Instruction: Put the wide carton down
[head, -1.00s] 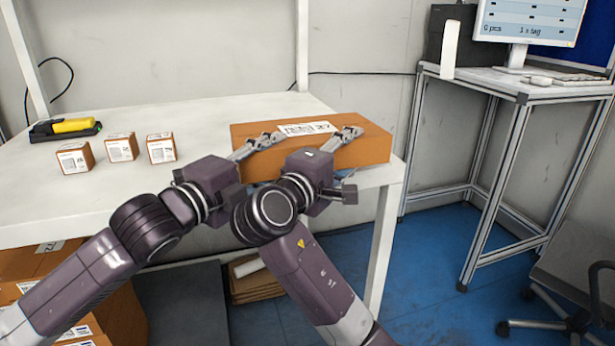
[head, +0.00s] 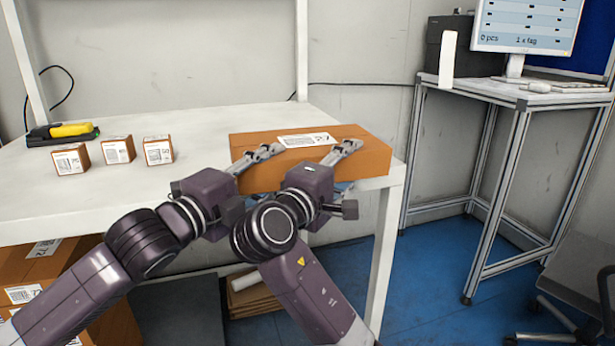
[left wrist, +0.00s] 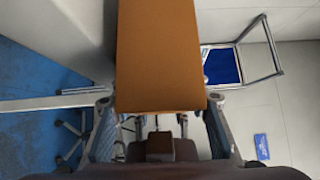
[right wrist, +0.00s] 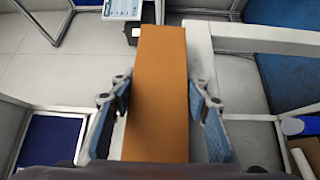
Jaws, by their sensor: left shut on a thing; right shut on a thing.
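The wide carton (head: 362,160) is a long orange-brown box with a white barcode label (head: 303,141) on top. It lies level at the right front corner of the white table (head: 200,195); I cannot tell whether its underside touches the tabletop. My left gripper (head: 262,153) is shut on the carton's left part from the front. My right gripper (head: 345,149) is shut on it further right. In the left wrist view the carton (left wrist: 158,55) runs between the fingers, and in the right wrist view it also runs between them (right wrist: 160,90).
Several things stand at the table's left: three small cartons (head: 118,150) and a yellow-black scanner (head: 68,131) on its stand. More cartons (head: 30,270) are below the table. A desk with a monitor (head: 525,25) is at the right.

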